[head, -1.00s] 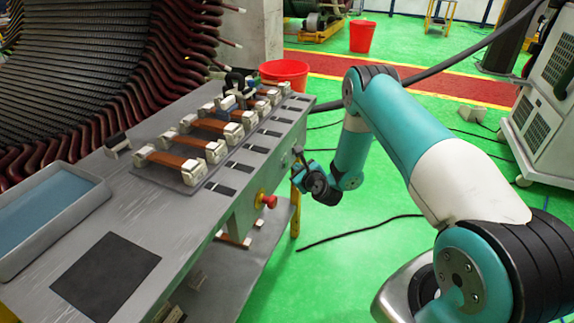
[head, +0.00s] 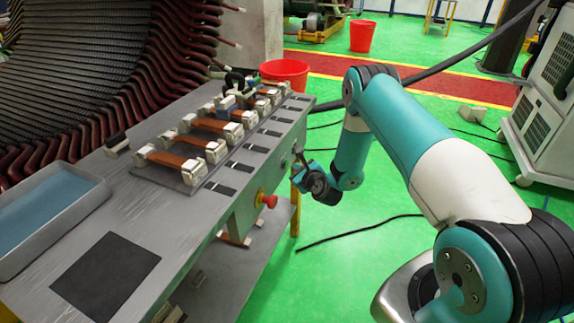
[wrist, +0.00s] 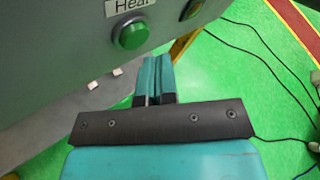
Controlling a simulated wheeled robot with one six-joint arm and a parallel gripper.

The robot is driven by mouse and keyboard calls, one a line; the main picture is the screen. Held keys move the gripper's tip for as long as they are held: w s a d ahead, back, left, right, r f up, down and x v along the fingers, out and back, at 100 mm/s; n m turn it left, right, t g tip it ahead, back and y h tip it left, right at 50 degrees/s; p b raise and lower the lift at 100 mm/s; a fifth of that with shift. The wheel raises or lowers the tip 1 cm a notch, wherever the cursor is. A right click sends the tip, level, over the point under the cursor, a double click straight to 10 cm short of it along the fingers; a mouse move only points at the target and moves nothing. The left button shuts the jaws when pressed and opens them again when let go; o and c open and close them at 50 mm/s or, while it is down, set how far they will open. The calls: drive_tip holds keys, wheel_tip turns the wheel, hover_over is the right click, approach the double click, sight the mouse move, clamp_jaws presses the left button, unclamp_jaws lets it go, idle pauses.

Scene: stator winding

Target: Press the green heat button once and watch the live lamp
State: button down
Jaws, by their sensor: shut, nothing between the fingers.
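The green heat button (wrist: 131,35) is a round green cap in a metal collar on the grey panel under a "Heat" label (wrist: 126,5). It looks unlit in the wrist view. My gripper (wrist: 153,62) is shut and empty, with its fingertips below and to the right of the button in that picture. I cannot tell how deep the gap is. In the head view my gripper (head: 298,154) is beside the bench's front panel, and the arm hides part of that area. A small amber-edged fitting (wrist: 194,8) is cut off at the wrist view's top; I cannot tell if it is the live lamp.
A red mushroom knob (head: 267,200) sticks out of the same panel, nearer the camera. The bench top (head: 190,225) carries several coil pieces, a dark mat and a blue-lined tray (head: 50,215). Green floor (head: 370,240) with loose black cables lies open to the right.

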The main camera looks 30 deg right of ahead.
idle(0.4)
drive_tip(key=shift+w+a+p, duration=0.3)
drive_tip(key=shift+p, duration=0.2)
drive_tip(key=shift+w+a, duration=0.2)
drive_tip(key=shift+w, duration=0.1)
idle(0.6)
drive_tip(key=shift+s+d+b, duration=0.3)
drive_tip(key=shift+s+d, duration=0.2)
drive_tip(key=shift+s, duration=0.1)
